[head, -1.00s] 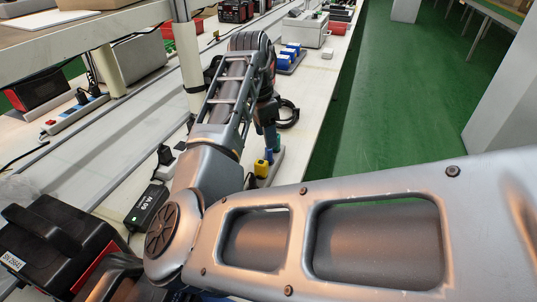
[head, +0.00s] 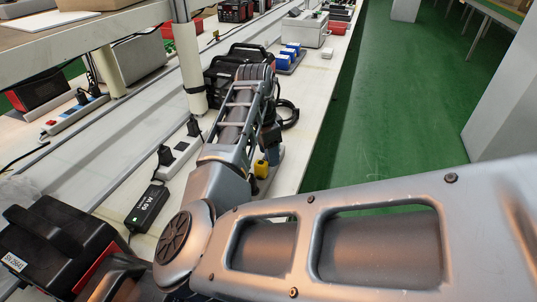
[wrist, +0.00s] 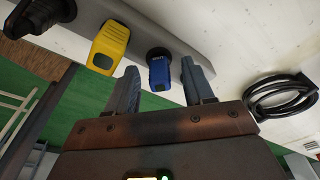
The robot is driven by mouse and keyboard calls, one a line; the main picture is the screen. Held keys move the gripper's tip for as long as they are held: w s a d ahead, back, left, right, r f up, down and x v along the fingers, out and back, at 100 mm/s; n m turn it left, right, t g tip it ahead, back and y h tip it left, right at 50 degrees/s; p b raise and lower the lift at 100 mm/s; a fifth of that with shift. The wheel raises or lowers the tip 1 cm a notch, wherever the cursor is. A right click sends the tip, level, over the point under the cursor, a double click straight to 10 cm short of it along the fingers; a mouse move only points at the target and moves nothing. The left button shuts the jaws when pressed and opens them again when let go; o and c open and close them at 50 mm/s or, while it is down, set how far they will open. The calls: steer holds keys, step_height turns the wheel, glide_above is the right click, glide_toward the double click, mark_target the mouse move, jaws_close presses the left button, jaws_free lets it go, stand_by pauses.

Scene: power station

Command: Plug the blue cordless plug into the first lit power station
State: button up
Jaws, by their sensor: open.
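The blue plug (wrist: 159,74) sits in a socket of a grey power strip (wrist: 185,22) in the wrist view, beside a yellow plug (wrist: 107,47). My gripper (wrist: 160,66) is open, with one finger on each side of the blue plug and visible gaps to it. In the head view my arm hides the blue plug; the yellow plug (head: 261,168) shows past the arm. A black case-like unit with a handle (head: 222,78) stands behind my wrist; I cannot tell whether it is a power station or lit.
A black plug (wrist: 32,31) is farther along the strip. A coiled black cable (wrist: 283,95) lies to the right of my gripper. A black adapter (head: 148,208) lies on the bench left of my arm. The green floor (head: 375,110) to the right is clear.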

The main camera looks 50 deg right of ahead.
steer(key=shift+c, duration=0.5)
jaws_close()
steer(key=shift+r, duration=0.5)
steer(key=r, duration=0.2)
steer(key=d+r, duration=0.1)
steer(key=shift+s+r, duration=0.3)
steer(key=shift+s, duration=0.1)
steer(key=s+d+r, duration=0.6)
steer(key=s+d, duration=0.1)
steer(key=shift+s+r, duration=0.2)
steer(key=shift+s, duration=0.2)
